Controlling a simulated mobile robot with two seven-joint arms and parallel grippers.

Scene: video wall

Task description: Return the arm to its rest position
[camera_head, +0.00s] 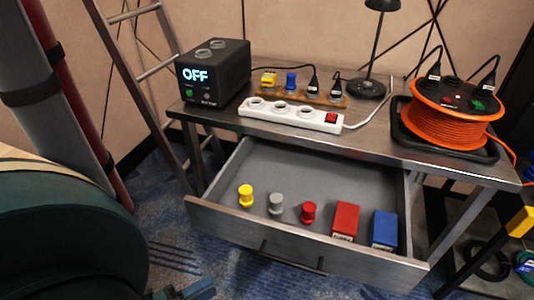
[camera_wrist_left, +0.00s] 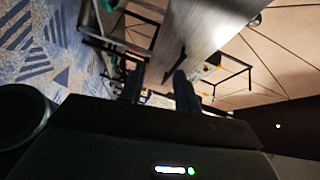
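My left arm fills the lower left of the head view as a large dark rounded link. Part of my left gripper (camera_head: 186,291) shows at the bottom edge, low in front of the drawer and apart from it. In the left wrist view my left gripper (camera_wrist_left: 159,86) has its two dark fingers spread, with nothing between them. The table top (camera_wrist_left: 195,32) shows beyond the fingers. My right gripper is in neither view.
The table (camera_head: 375,126) has an open drawer (camera_head: 290,160) holding yellow, grey and red knobs and red and blue blocks. A power strip (camera_head: 290,115), a black box reading OFF (camera_head: 213,75) and an orange cable reel (camera_head: 450,125) stand on top. A ladder (camera_head: 150,70) leans behind.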

